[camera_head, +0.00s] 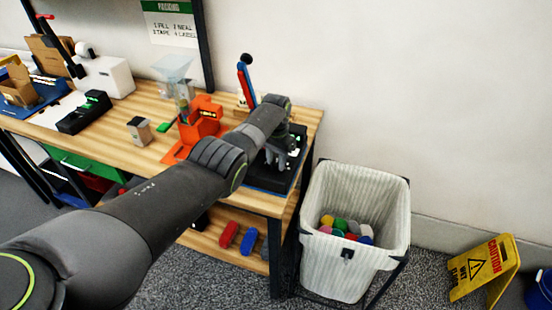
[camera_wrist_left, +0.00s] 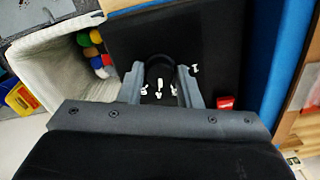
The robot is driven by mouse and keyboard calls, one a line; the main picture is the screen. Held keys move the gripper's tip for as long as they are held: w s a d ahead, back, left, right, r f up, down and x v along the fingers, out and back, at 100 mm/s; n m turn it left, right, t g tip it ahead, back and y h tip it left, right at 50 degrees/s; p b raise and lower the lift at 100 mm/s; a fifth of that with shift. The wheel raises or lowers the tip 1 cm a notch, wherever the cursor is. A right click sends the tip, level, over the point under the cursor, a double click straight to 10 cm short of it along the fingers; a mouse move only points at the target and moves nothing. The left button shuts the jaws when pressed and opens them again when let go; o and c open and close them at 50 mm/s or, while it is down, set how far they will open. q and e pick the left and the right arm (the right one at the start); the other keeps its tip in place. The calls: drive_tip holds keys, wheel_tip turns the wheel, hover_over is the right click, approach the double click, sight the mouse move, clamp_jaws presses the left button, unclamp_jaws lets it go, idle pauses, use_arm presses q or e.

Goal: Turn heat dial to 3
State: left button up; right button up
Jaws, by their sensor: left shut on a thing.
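The black device (camera_head: 297,168) stands at the right end of the wooden table, on a blue mat. In the left wrist view its flat black face (camera_wrist_left: 215,35) shows with a few white marks. The dark, rounded heat dial (camera_wrist_left: 160,72) sits between the fingers of my left gripper (camera_wrist_left: 161,88). The gripper is shut on the dial, with one finger on each side. I cannot read the dial setting for sure. In the head view my left gripper (camera_head: 280,155) is at the device and my forearm hides part of it. My right gripper is not in view.
An orange device (camera_head: 200,118) stands left of my arm on the table (camera_head: 115,143). A white bin (camera_head: 325,265) with several coloured objects stands right of the table. A yellow caution sign (camera_head: 484,268) stands on the floor. A red button-like block (camera_wrist_left: 225,103) is near the gripper.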

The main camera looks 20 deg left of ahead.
sight(276, 163)
use_arm(q)
drive_tip(key=n, duration=0.4)
drive_tip(key=shift+w+r+n, duration=0.1)
drive_tip(key=shift+n, duration=0.3)
idle(0.4)
drive_tip(key=o, duration=1)
drive_tip(key=shift+c, duration=0.2)
drive_tip(key=shift+r+p, duration=0.45)
drive_tip(key=shift+p, duration=0.1)
wheel_tip(276, 163, up, 5)
drive_tip(key=shift+r+p, duration=0.15)
drive_tip(key=shift+p, duration=0.6)
wheel_tip(276, 163, up, 11)
drive_tip(key=b, duration=0.2)
